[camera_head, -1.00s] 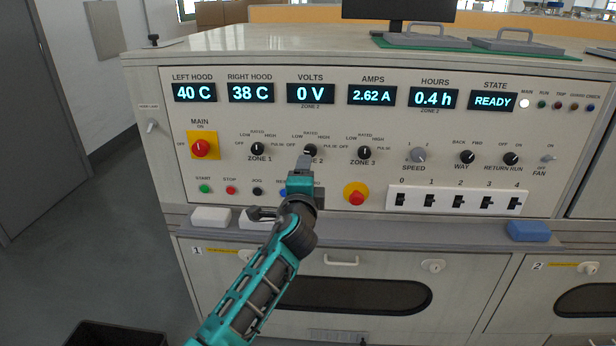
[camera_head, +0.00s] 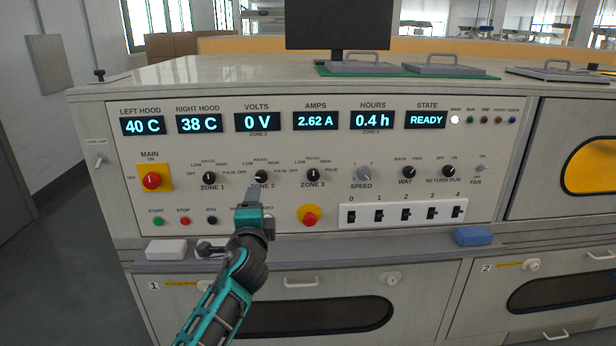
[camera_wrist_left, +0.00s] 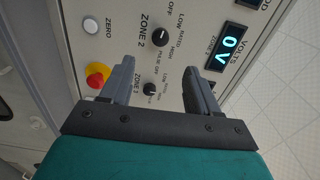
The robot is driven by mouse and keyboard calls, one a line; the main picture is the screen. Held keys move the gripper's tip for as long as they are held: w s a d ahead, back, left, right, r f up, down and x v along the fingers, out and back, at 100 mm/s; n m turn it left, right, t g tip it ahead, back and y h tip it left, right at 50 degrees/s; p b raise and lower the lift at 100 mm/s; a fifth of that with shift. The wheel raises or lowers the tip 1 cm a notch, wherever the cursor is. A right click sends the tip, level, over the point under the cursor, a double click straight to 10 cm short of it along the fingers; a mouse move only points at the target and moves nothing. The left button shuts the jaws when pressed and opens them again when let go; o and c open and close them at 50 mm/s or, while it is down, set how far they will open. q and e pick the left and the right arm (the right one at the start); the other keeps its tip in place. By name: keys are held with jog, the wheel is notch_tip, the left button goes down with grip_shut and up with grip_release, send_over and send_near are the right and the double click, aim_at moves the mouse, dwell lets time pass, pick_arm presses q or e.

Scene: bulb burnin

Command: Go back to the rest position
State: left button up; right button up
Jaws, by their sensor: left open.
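My left gripper (camera_head: 254,192) is in front of the control panel (camera_head: 330,215), its tips just below the ZONE 2 knob (camera_head: 261,176) in the head view. In the left wrist view the two fingers of my left gripper (camera_wrist_left: 158,72) are spread with nothing held between them. That view shows the ZONE 2 knob (camera_wrist_left: 160,38) beyond the fingertips and the ZONE 3 knob (camera_wrist_left: 150,90) behind the gap between the fingers. The gripper stands apart from both knobs. My forearm hides part of the button row. My right gripper is not in view.
A ledge (camera_head: 370,243) juts out below the panel, with a white block (camera_head: 166,249) and a blue block (camera_head: 473,235) on it. A red mushroom button (camera_head: 309,218) and white switch strip (camera_head: 403,214) lie right of my gripper. Open floor (camera_head: 60,270) is at the left.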

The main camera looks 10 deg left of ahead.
pick_arm(q)
jog(key=s+d+f+n+g+h+p, duration=0.2)
jog(key=s+f+n+h, duration=0.15)
jog(key=s+f, duration=0.65)
jog(key=s+d+f+n+g+h+p, duration=0.2)
jog(key=s+f+n+g+p, duration=0.15)
jog(key=s+f, duration=0.6)
jog(key=s+d+n+g+h, duration=0.1)
jog(key=s+n, duration=0.4)
jog(key=s, duration=0.9)
jog(key=shift+d+r+p, duration=0.4)
jog(key=shift+d, duration=0.1)
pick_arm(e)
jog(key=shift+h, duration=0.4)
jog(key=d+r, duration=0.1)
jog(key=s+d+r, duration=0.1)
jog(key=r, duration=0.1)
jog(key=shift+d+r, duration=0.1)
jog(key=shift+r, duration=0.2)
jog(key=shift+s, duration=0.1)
